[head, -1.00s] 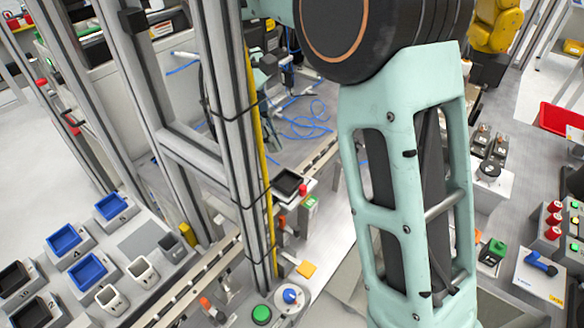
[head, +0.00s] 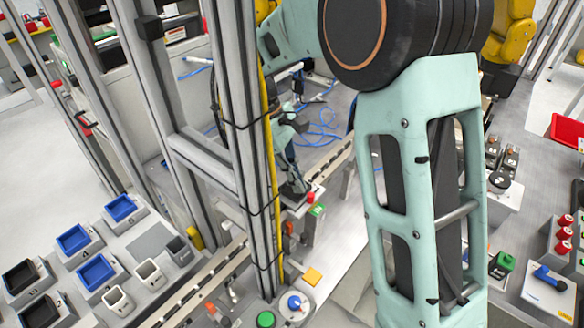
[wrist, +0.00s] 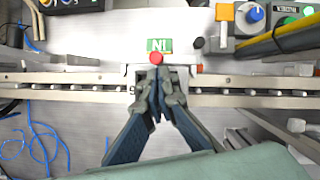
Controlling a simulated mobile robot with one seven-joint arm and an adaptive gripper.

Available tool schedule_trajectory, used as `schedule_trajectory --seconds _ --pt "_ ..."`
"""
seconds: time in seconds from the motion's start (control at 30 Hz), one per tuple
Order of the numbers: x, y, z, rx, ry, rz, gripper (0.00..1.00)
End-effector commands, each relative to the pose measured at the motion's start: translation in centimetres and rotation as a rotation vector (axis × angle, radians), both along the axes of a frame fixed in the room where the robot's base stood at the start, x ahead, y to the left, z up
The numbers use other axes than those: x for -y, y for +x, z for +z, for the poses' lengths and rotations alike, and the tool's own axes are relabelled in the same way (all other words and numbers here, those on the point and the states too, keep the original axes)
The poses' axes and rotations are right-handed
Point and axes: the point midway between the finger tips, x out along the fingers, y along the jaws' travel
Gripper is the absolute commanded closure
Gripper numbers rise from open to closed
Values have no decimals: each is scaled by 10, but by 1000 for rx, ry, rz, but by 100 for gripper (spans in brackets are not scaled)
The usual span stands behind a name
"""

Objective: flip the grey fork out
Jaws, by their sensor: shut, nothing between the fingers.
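My gripper (wrist: 158,80) is shut and empty in the wrist view. Its fingertips meet over the conveyor rail, just short of a red knob (wrist: 157,58) and a green IN label (wrist: 159,45). I cannot pick out the grey fork for certain; the fingers cover the spot below them. In the head view my gripper (head: 297,186) points down behind the grey post, beside the red knob (head: 311,197) and the green label (head: 317,210). Whether the fingers touch anything is not clear.
The conveyor (wrist: 60,93) runs across the wrist view on both sides of my gripper. A grey upright post (head: 240,130) with a yellow cable stands close by. Blue cables (wrist: 40,140) lie at one side. A panel with a blue knob (head: 294,302) is near.

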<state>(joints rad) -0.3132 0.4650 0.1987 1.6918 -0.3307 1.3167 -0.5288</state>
Motion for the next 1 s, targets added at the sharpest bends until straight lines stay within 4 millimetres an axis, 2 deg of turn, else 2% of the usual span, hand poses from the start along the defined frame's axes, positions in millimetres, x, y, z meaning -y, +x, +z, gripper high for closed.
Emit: schedule_trajectory --seconds 0.43,0.7,1.0 --pt "2 -1 -3 1 0 0 100" --pt "22 -17 -4 -1 -1 1 100" --pt "24 -18 -4 0 0 1 100"
